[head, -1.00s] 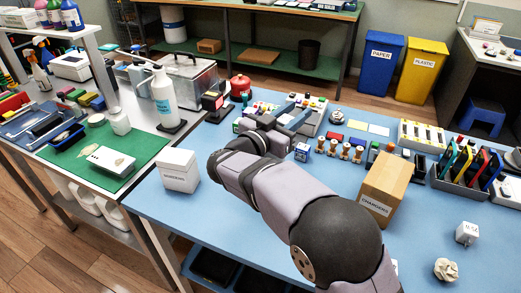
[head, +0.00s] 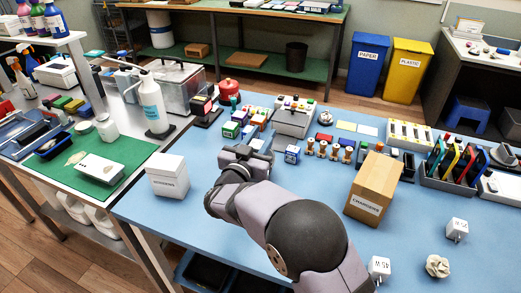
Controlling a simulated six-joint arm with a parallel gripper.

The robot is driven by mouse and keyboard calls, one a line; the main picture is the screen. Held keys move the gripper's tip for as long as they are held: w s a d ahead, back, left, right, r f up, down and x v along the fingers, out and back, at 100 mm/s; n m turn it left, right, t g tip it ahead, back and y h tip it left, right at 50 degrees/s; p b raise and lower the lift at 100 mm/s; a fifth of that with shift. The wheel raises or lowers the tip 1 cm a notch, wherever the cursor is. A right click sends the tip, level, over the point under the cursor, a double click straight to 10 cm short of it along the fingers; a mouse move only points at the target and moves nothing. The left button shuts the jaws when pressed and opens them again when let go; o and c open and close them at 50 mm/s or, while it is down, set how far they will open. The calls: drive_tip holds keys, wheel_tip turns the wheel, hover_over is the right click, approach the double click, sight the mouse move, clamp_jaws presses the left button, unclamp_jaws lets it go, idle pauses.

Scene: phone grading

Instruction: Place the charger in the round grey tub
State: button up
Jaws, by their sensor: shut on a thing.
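My gripper (head: 246,153) is above the blue table (head: 300,212), right of the white box. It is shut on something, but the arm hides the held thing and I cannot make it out. A white block-shaped charger (head: 457,229) lies at the right of the table. A second white block charger marked 45 W (head: 379,268) sits at the near edge beside my arm. No round grey tub can be made out in the view.
A white box (head: 168,177) stands left of my gripper, and a cardboard box marked chargers (head: 373,187) stands right. A crumpled paper ball (head: 437,266) lies near right. Stamps (head: 322,149), small boxes and racks fill the back.

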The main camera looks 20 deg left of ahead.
wheel_tip(320, 180, down, 5)
drive_tip(key=shift+r, duration=0.15)
idle(0.4)
drive_tip(key=shift+f+b, duration=0.3)
drive_tip(key=shift+f, duration=0.3)
drive_tip(key=o, duration=1.1)
drive_tip(key=shift+r, duration=0.2)
drive_tip(key=s, duration=1.2)
drive_tip(key=shift+r, duration=0.4)
